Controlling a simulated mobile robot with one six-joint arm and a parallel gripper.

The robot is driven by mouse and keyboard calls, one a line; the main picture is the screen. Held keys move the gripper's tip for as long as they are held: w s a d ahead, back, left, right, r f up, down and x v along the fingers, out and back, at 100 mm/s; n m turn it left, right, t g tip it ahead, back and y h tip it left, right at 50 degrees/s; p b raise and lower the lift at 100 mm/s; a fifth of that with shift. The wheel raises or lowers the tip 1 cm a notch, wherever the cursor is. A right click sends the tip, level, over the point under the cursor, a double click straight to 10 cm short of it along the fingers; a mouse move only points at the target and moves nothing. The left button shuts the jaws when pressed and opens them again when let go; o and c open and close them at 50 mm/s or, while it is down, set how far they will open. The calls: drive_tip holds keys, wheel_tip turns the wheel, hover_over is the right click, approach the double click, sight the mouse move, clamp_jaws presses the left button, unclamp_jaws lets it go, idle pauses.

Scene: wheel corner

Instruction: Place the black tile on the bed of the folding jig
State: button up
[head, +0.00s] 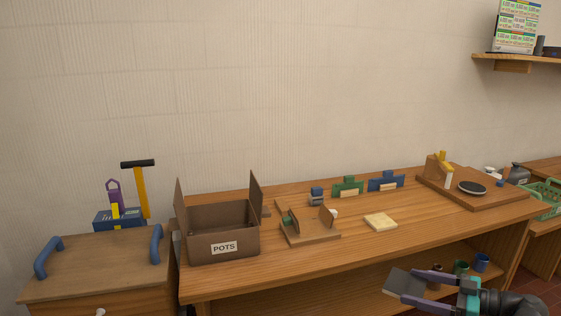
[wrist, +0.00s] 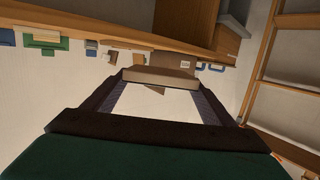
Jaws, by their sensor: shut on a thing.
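The black tile (head: 403,281) shows as a dark flat plate at the lower right of the head view, in front of the bench. My gripper (head: 427,291) is shut on it and holds it tilted in the air. In the wrist view the tile (wrist: 160,77) appears nearly edge-on between the fingertips of my gripper (wrist: 160,85). The folding jig (head: 318,237) is a small wooden base with upright pieces, on the bench left of my gripper and apart from it. No tile is visible on its bed, which is partly hidden by the uprights.
An open box marked POTS (head: 224,245) stands left of the jig. A pale square block (head: 380,222) lies to its right. Green (head: 347,188) and blue (head: 386,182) holders stand behind. A wooden board with a round dark disc (head: 472,188) is at right. The bench's front edge (head: 400,246) lies near the tile.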

drive_tip(key=s+a+r+p+x, duration=0.1)
drive_tip(key=p+x, duration=0.1)
drive_tip(key=x, duration=1)
drive_tip(key=s+a+r+p+x, duration=0.1)
drive_tip(key=s+a+r+x, duration=0.1)
drive_tip(key=x, duration=1)
drive_tip(key=shift+s+a+y+p, duration=0.2)
drive_tip(key=shift+a+y+p, duration=0.1)
drive_tip(key=shift+a+p, duration=0.05)
